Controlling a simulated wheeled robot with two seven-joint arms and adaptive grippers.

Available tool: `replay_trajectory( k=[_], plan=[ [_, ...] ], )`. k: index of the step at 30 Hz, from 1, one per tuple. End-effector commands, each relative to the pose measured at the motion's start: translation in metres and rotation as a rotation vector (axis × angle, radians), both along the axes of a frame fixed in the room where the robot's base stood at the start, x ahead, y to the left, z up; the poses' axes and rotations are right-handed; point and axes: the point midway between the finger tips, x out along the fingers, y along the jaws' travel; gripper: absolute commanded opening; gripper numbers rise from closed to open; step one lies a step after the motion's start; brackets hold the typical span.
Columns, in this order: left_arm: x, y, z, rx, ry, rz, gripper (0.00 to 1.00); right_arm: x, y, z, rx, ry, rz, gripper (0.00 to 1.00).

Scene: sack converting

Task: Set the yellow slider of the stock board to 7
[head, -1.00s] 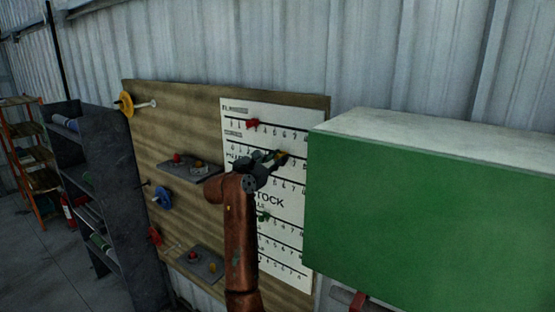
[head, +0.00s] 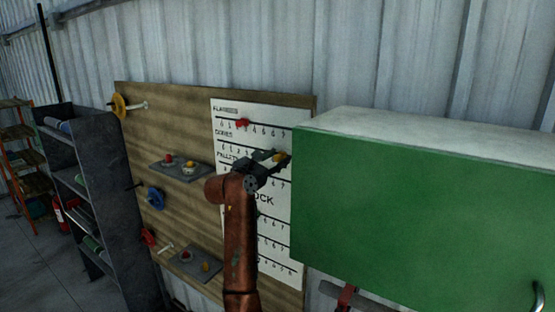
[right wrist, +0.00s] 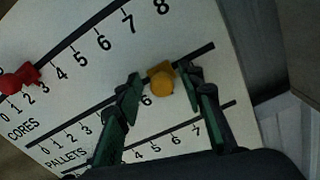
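The stock board (head: 225,185) is a white sheet with several numbered slider rows. Its yellow slider (head: 279,157) shows at the right part of its row, and in the right wrist view (right wrist: 161,79) it sits on the Cores line just right of the printed 6. The 7 of that row is hidden, so its exact setting cannot be read. My right gripper (head: 270,161) is at the board with its fingers (right wrist: 166,88) apart, one either side of the slider, with visible gaps. My left gripper is out of view.
A red slider (right wrist: 18,80) sits near 3 on the row above. A green cabinet (head: 400,215) stands close on the board's right. The wooden panel (head: 190,215) carries small shelves (head: 181,172) and coloured knobs on the left. A grey rack (head: 110,190) stands further left.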

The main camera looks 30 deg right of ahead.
Motion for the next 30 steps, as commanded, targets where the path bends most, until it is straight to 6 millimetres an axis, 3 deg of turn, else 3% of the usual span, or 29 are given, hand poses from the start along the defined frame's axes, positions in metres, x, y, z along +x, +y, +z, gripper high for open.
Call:
replay_trajectory(
  k=[2, 7, 21, 30],
  plan=[
    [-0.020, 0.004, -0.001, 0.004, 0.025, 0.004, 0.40, 0.000, 0.001, 0.000, 0.000, 0.000, 0.000, 0.36],
    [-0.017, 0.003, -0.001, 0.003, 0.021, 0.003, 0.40, -0.009, 0.014, -0.001, 0.000, 0.000, 0.000, 0.36],
    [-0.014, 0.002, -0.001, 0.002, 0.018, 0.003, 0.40, -0.053, 0.090, -0.001, 0.000, 0.000, 0.000, 0.36],
    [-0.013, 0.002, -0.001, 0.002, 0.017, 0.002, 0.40, -0.061, 0.102, -0.001, 0.001, 0.002, -0.002, 0.36]
  ],
)
